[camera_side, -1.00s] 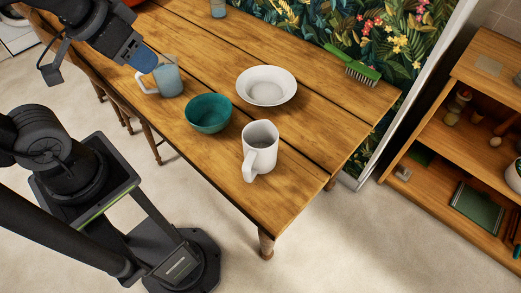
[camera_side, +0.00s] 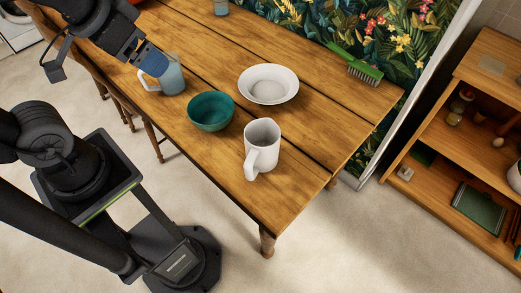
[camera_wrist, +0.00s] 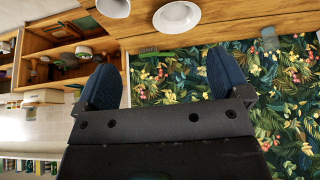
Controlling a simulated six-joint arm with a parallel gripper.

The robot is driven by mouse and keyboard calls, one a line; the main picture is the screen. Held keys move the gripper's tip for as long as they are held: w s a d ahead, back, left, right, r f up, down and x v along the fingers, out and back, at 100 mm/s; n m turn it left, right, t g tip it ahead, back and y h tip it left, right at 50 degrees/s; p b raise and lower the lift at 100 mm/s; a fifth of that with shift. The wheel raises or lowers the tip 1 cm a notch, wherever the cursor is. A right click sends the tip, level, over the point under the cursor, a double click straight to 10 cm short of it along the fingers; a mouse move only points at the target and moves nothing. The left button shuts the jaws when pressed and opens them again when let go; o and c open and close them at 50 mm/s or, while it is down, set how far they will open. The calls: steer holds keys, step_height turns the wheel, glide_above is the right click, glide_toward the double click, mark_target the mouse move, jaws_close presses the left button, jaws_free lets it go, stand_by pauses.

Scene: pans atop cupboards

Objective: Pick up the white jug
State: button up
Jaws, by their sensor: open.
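The white jug (camera_side: 264,135) stands upright near the right front end of the wooden table in the side view, its handle facing the front left. It is partly cut off at the top edge of the wrist view (camera_wrist: 114,8). My gripper (camera_side: 153,62) is at the upper left of the side view, well apart from the jug. It overlaps the blue-grey glass mug (camera_side: 172,80) in the picture; I cannot tell how close they are. In the wrist view my gripper (camera_wrist: 164,80) has two blue fingers spread wide with nothing between them.
A teal bowl (camera_side: 210,112) stands left of the jug, and a white bowl (camera_side: 268,84) behind it. A green brush (camera_side: 356,66) lies at the table's back edge. Open shelves (camera_side: 482,110) stand at the right. The table (camera_side: 235,185) is bare in front of the jug.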

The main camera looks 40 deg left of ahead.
steer(key=m+g+y, duration=0.1)
steer(key=m+g, duration=0.5)
steer(key=m, duration=0.8)
glide_above(253, 157)
steer(key=d, duration=0.1)
step_height(253, 157, down, 14)
steer(key=shift+y, duration=0.3)
steer(key=f, duration=0.8)
steer(key=shift+a, duration=0.2)
steer(key=shift+s+a+f, duration=0.1)
steer(key=shift+a+f, duration=0.15)
steer(key=shift+f, duration=1.35)
steer(key=shift+a+f, duration=0.2)
steer(key=shift+f, duration=1.35)
steer(key=shift+r, duration=0.1)
steer(key=c, duration=1.4)
